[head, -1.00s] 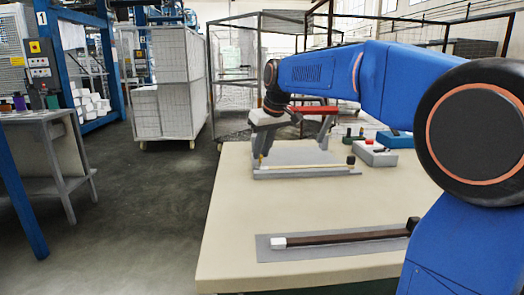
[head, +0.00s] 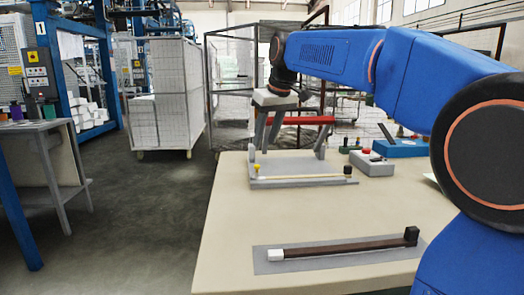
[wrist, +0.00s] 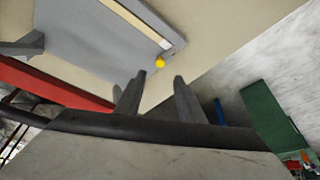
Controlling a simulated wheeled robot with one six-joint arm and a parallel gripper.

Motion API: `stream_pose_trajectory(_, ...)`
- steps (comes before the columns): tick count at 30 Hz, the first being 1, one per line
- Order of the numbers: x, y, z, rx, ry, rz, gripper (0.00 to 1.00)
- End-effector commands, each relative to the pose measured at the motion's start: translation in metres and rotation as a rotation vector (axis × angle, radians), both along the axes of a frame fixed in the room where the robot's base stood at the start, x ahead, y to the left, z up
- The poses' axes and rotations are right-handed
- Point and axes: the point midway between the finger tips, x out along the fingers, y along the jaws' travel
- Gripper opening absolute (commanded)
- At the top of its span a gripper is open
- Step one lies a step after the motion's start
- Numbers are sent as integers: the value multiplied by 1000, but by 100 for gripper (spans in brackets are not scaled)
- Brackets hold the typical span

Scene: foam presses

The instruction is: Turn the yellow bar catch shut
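The yellow bar catch lies on the far part of the table: a pale bar (head: 300,178) on a grey plate, with a round yellow knob (head: 257,168) at its left end and a dark block (head: 347,170) at its right end. In the wrist view the yellow knob (wrist: 159,63) sits at the end of the pale bar (wrist: 135,22), just beyond the fingertips. My gripper (wrist: 160,77) is open and empty, its two fingers apart. In the head view my gripper (head: 266,146) hangs above and behind the knob, apart from it.
A dark bar (head: 340,244) with a white end and a black knob lies on a grey plate at the front. A red bar (head: 305,120) stands behind the catch. A grey button box (head: 373,165) and a blue box (head: 402,148) are right. The table between is clear.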

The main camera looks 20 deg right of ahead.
Motion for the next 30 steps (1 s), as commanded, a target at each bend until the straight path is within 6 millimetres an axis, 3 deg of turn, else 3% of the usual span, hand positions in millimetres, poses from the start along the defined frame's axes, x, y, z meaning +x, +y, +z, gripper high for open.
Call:
stream_pose_trajectory(6, -15, -6, 39, 0, -1, -1, 35)
stream_pose_trajectory(12, -24, -9, 64, 0, -1, -1, 35)
stream_pose_trajectory(18, -28, -10, 73, 0, 0, 0, 35)
stream_pose_trajectory(30, -28, -11, 73, 0, 4, -12, 35)
